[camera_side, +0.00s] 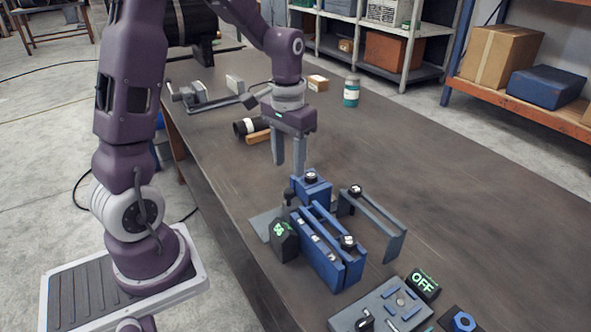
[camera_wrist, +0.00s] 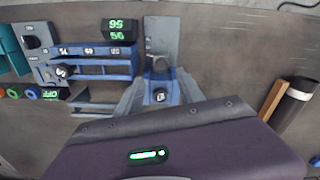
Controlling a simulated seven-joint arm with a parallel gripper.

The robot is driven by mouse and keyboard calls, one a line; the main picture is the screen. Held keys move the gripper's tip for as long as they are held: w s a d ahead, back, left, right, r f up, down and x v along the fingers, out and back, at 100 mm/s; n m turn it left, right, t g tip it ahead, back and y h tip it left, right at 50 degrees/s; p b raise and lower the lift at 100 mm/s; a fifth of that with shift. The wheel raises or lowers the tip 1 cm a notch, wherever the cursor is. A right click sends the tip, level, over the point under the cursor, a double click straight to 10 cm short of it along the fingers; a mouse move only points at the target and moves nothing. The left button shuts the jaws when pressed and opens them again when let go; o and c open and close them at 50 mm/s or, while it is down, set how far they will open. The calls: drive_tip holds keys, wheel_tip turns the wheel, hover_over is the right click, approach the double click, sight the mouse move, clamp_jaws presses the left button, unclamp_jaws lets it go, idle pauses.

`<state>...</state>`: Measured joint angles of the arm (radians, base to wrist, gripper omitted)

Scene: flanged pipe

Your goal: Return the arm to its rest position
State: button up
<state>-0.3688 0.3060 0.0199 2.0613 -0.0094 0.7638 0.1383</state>
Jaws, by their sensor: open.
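My gripper (camera_side: 288,168) is open and empty, its fingers pointing down above the table. It hangs just behind and above a blue block with a dark knob (camera_side: 312,188). In the wrist view this blue block (camera_wrist: 160,90) shows between the two fingers, but the side view shows the fingertips higher than it, with no contact visible. A blue railed fixture (camera_side: 328,250) stands in front of the block, and a grey-blue frame (camera_side: 374,225) stands to its right. A black box with green digits (camera_side: 284,240) is at the fixture's left.
A dark cylinder (camera_side: 246,126), a vise (camera_side: 205,95) and a teal-labelled jar (camera_side: 351,92) stand farther back. The table's right side is clear.

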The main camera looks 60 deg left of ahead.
drive_tip(key=s+d+r+m+t, duration=0.1)
drive_tip(key=s+d+r+t, duration=0.1)
drive_tip(key=s+d+r, duration=0.4)
drive_tip(key=s+d+r+m+t, duration=0.2)
drive_tip(key=s+d+r, duration=0.3)
drive_tip(key=s, duration=0.5)
drive_tip(key=shift+s+d+r+t, duration=0.4)
drive_tip(key=shift+d+t, duration=0.3)
